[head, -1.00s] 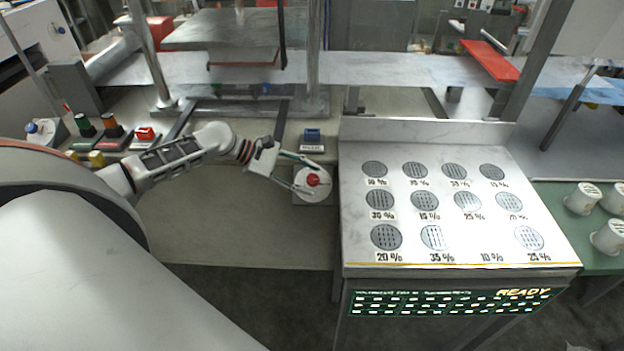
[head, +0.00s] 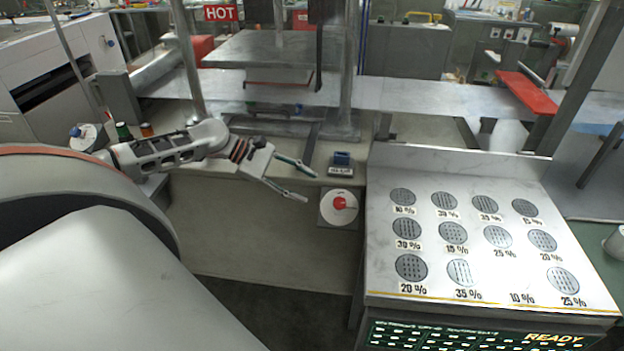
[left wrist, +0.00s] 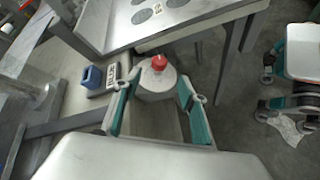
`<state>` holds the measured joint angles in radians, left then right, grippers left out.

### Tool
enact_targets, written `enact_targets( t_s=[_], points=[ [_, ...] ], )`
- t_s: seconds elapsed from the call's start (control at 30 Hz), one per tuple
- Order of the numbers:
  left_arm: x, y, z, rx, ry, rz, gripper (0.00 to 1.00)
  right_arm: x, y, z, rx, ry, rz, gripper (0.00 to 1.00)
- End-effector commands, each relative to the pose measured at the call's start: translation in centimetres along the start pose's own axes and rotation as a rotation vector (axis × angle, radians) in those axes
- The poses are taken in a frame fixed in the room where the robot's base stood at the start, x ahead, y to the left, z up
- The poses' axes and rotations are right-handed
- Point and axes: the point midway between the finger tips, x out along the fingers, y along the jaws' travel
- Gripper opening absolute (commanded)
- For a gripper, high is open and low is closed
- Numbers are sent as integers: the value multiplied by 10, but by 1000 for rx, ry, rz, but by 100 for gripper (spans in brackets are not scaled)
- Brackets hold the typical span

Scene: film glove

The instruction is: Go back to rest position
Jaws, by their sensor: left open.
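My left gripper (head: 299,180) is open and empty above the workbench in the head view. It also shows in the left wrist view (left wrist: 158,118), with its two green-padded fingers spread apart. A round white disc with a red knob (head: 342,205) sits at the bench's front edge, a little right of the fingertips and apart from them. In the left wrist view the red knob (left wrist: 159,62) shows beyond and between the fingers.
A blue block switch (head: 342,160) stands behind the knob. A metal panel with labelled round grilles (head: 462,290) fills the right. A press plate (head: 262,47) and metal posts stand behind my arm. The bench front left of the knob is clear.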

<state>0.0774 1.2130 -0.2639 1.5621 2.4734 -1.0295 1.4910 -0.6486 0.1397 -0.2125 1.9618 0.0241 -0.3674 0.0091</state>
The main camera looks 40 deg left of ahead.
Motion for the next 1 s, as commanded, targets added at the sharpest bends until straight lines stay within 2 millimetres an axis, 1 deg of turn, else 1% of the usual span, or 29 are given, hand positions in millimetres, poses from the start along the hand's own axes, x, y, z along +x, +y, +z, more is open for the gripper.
enact_targets(
  t_s=[0.27,0.37,0.47,0.5,0.57,0.6,0.67,0.7,0.77,0.8,0.87,0.9,1.0],
  points=[
    [1,-1,-1,2,1,-1,42,0,0,0,1,1,0,0],
    [12,-14,-6,38,13,-12,42,0,0,0,1,1,0,0],
    [37,-44,-19,133,43,-37,42,0,0,0,1,1,0,0],
    [49,-60,-25,188,58,-50,42,0,0,0,1,1,0,0],
    [68,-86,-34,282,83,-69,42,0,0,-1,1,1,0,0],
    [81,-102,-39,350,99,-79,42,0,0,0,1,1,0,0],
    [98,-126,-45,453,122,-94,42,0,0,-1,1,1,0,0],
    [110,-142,-48,523,136,-103,42,0,0,0,1,1,0,0],
    [125,-165,-51,629,157,-115,42,0,0,0,1,1,0,0],
    [135,-180,-51,704,172,-122,42,0,0,0,1,1,0,0],
    [149,-201,-51,815,194,-131,42,0,0,0,1,1,0,0],
    [158,-214,-50,891,209,-134,42,0,0,0,1,1,0,0],
    [177,-243,-44,1079,250,-142,42,0,0,0,1,1,0,0]
  ],
)
